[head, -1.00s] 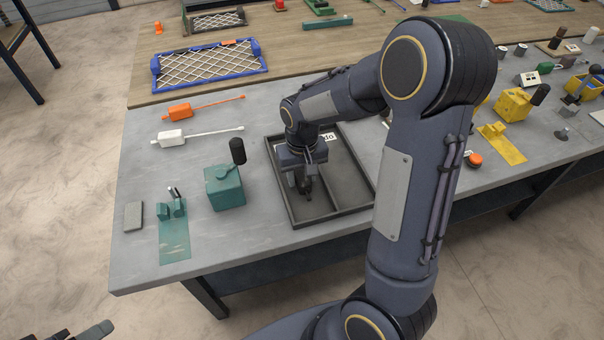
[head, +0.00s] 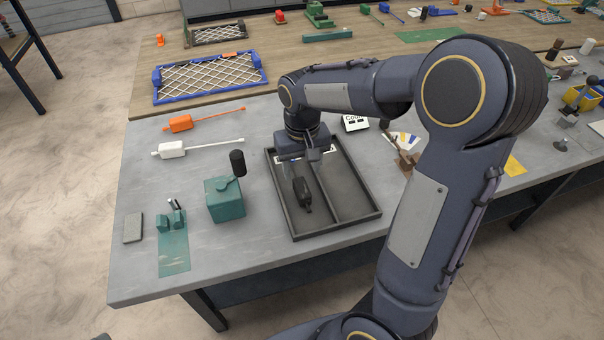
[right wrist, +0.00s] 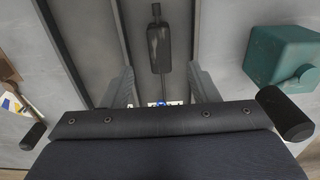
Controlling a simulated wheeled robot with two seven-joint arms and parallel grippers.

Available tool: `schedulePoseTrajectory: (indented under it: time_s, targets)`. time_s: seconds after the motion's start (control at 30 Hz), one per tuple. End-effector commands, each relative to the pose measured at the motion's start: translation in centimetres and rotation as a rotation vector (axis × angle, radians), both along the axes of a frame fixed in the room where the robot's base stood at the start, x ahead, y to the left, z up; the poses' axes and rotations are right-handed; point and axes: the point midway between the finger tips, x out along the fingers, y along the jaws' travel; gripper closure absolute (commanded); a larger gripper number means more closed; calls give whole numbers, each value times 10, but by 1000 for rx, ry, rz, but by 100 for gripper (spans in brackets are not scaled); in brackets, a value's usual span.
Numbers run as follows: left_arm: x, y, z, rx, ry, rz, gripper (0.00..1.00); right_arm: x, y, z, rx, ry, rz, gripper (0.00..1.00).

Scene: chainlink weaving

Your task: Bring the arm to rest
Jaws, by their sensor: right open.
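My right arm reaches over the bench from the right in the head view. My right gripper (head: 312,156) hangs above the back part of a dark divided tray (head: 372,212). In the right wrist view its two fingers (right wrist: 162,92) stand wide apart with nothing between them. A black-handled tool (head: 302,194) lies in the tray's left compartment, apart from the fingers. It also shows in the right wrist view (right wrist: 158,45). Part of the tray's back is hidden by the gripper. Only a dark sliver shows at the head view's bottom left edge; I cannot identify it.
A teal block with a black knob (head: 225,198) stands left of the tray. A teal fixture (head: 172,222) and a grey block (head: 133,228) are farther left. Orange (head: 181,124) and white (head: 171,150) tools lie behind. A blue-framed mesh (head: 210,76) lies on the wooden surface.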

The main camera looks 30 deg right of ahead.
Motion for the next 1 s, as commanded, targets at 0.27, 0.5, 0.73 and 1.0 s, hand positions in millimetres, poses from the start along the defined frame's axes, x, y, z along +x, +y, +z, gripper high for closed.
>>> schedulePoseTrajectory:
  time_s: [0.27, 0.5, 0.73, 1.0]
  targets:
    - [0, 0, 0, 0, 0, 0, 46, 0, 0, 1, 0, 1, 0, 46]
    - [0, 0, 0, 0, 0, 0, 46, 0, 0, 1, 0, 0, 0, 46]
    - [0, 0, 0, 0, 0, 0, 46, -34, 4, 23, 96, -71, 1, 46]
    - [0, 0, 0, 0, 0, 0, 46, -130, 35, 57, 279, -310, 46, 46]
